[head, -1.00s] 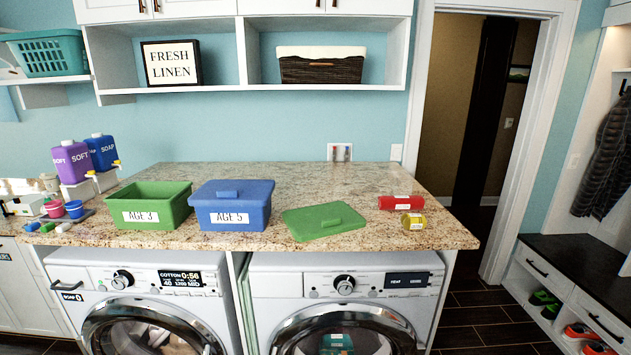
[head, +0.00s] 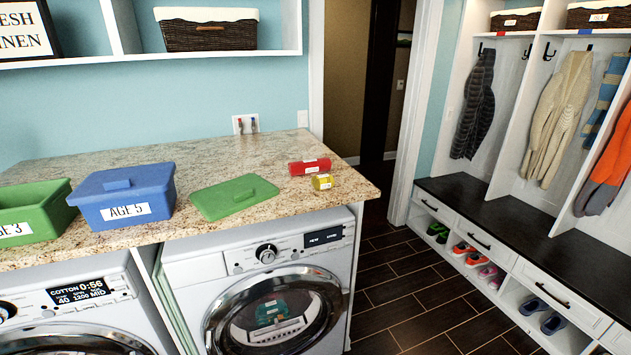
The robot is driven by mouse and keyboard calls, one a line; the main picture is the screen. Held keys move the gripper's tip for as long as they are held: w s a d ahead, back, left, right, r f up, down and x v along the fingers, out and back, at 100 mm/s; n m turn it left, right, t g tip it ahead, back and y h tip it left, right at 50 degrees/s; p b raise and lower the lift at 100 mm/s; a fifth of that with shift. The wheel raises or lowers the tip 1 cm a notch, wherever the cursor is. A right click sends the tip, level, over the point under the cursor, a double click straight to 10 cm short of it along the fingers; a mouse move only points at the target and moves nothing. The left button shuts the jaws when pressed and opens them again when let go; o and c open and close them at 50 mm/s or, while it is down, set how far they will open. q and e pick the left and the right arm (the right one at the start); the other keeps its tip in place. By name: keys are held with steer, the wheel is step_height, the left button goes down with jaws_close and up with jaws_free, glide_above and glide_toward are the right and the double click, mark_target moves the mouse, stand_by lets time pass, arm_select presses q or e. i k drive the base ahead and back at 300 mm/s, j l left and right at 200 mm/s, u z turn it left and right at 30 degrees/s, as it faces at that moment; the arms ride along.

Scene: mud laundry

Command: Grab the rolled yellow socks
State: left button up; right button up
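The rolled yellow socks (head: 322,182) lie on the granite counter (head: 240,152) near its right front corner, with a pale label on them. A red roll (head: 309,167) with a pale label lies just behind them, touching or nearly touching. Neither of my grippers shows in the head view.
A green lid (head: 234,196) lies flat left of the socks. A blue box marked AGE 5 (head: 123,195) and an open green box (head: 33,211) stand further left. A washer (head: 265,290) is under the counter. Dark floor (head: 400,290) is clear before the bench (head: 500,225).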

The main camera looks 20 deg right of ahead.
mark_target(321, 183)
steer(key=i+j, duration=0.15)
steer(key=j, duration=0.25)
steer(key=i+j+z, duration=0.1)
steer(key=j, duration=0.25)
steer(key=i+j, duration=0.15)
steer(key=j, duration=0.25)
steer(key=i+j+z, duration=0.1)
steer(key=j, duration=0.3)
